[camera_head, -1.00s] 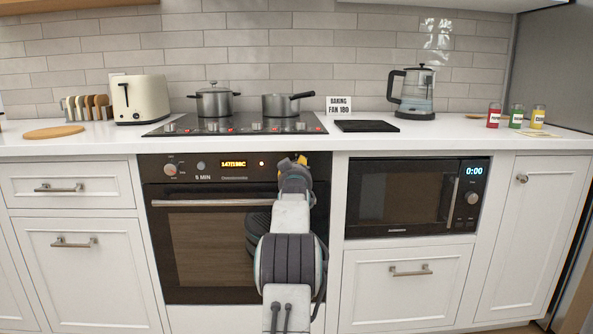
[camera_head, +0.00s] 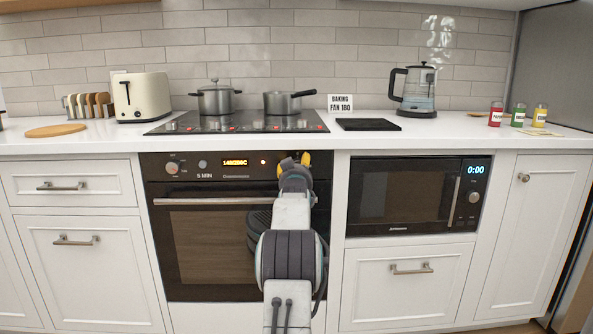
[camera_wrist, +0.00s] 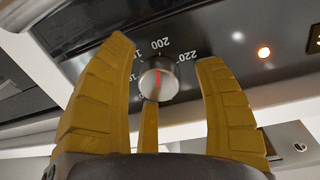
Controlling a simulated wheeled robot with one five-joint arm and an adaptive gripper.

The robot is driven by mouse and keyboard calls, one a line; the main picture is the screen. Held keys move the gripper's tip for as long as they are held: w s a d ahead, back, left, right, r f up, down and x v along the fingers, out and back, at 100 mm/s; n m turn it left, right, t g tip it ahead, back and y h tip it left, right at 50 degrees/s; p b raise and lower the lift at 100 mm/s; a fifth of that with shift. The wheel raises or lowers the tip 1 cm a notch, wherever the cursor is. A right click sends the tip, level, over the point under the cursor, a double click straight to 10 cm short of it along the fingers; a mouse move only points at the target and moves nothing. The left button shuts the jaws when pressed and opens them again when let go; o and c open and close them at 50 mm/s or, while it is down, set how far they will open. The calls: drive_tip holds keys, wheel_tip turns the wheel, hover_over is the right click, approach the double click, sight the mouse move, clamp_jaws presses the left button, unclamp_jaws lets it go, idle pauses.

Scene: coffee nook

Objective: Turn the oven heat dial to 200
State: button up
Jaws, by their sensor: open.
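The oven heat dial (camera_wrist: 158,82) is a round silver knob on the black oven panel. In the wrist view its red mark points up, about at the printed 200, with 220 to its right. My gripper (camera_wrist: 165,52) is open, its yellow fingers on either side of the dial with gaps showing beside the knob. In the head view my gripper (camera_head: 295,160) is at the right end of the oven (camera_head: 215,245) panel and hides the dial. The oven's orange display (camera_head: 235,162) is lit, its digits too small to read surely.
Another knob (camera_head: 172,168) is at the panel's left end. The oven handle (camera_head: 212,201) runs just below the panel. The microwave (camera_head: 405,196) stands to the right. Pots (camera_head: 215,100) stand on the hob above.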

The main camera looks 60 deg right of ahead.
drive_tip(key=shift+s, duration=0.1)
drive_tip(key=v, duration=1.2)
idle(0.6)
idle(0.4)
